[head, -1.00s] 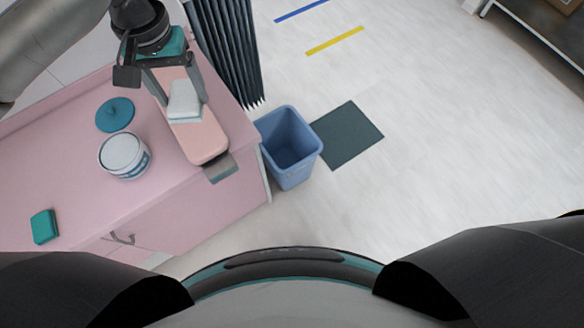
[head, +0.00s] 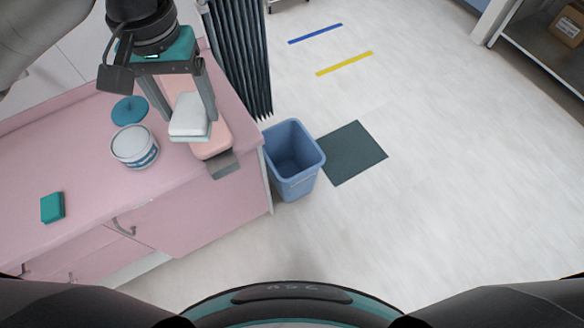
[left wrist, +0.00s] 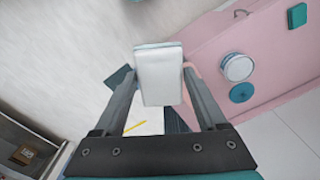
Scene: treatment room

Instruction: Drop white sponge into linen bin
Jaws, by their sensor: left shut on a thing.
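The white sponge (head: 190,117) is held between the fingers of my left gripper (head: 186,122), which is shut on it. The sponge hangs above the pink counter, over a pink board. In the left wrist view the white sponge (left wrist: 160,74) sits between the two fingertips. The blue linen bin (head: 293,160) stands on the floor beside the counter's right end, right of and below the sponge in the head view. The bin is open at the top, and its visible inside looks empty. My right gripper is not in view.
On the pink counter (head: 100,205) are a white tub (head: 134,147), a round teal lid (head: 130,110) and a green sponge (head: 52,207). A dark curtain (head: 240,60) hangs behind the bin. A dark mat (head: 352,154) lies right of it. Floor to the right is clear.

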